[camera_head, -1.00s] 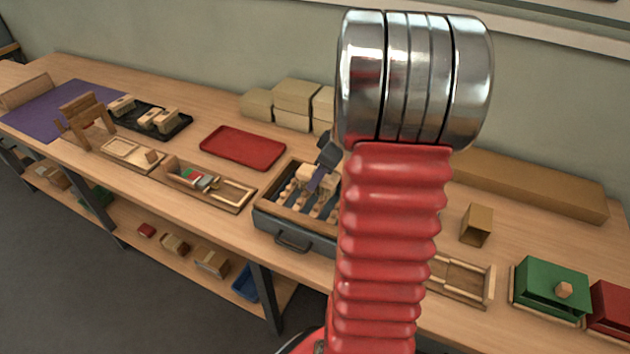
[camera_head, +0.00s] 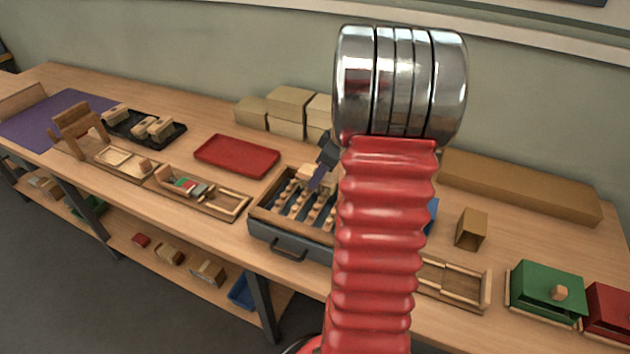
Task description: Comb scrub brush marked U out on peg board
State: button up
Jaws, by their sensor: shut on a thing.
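My gripper (camera_head: 318,176) shows just left of my red arm, over the grey-framed peg board (camera_head: 262,224). It is shut on a pale wooden block (camera_head: 304,173), which looks like a scrub brush. Its mark cannot be read and its bristles cannot be made out. The block is at the back part of the board, above or among the rows of wooden pegs; whether it touches them I cannot tell. My arm hides the board's right part.
A red tray (camera_head: 237,156) lies left of the board, and a black tray (camera_head: 168,139) with several wooden blocks lies further left. A wooden tray (camera_head: 228,206) sits close on the left. A green box (camera_head: 546,290) and an upright cardboard box (camera_head: 471,229) stand right.

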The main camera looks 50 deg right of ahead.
jog(key=shift+s+a+f, duration=0.1)
dwell(0.3)
jog(key=shift+s+a, duration=0.3)
jog(key=shift+a, duration=0.6)
jog(key=shift+s+a, duration=0.3)
jog(key=shift+a, duration=0.55)
jog(key=shift+s+a, duration=0.1)
jog(key=shift+a, duration=0.3)
jog(key=shift+s+a, duration=0.3)
jog(key=shift+a, duration=0.5)
jog(key=shift+s+a, duration=0.3)
jog(key=shift+a, duration=0.45)
jog(key=shift+f, duration=0.1)
jog(key=shift+c, duration=0.4)
jog(key=shift+d, duration=0.25)
jog(key=shift+c, duration=0.5)
jog(key=shift+w+d, duration=0.35)
jog(key=shift+d, duration=0.5)
jog(key=shift+w+d, duration=0.35)
jog(key=shift+d, duration=0.5)
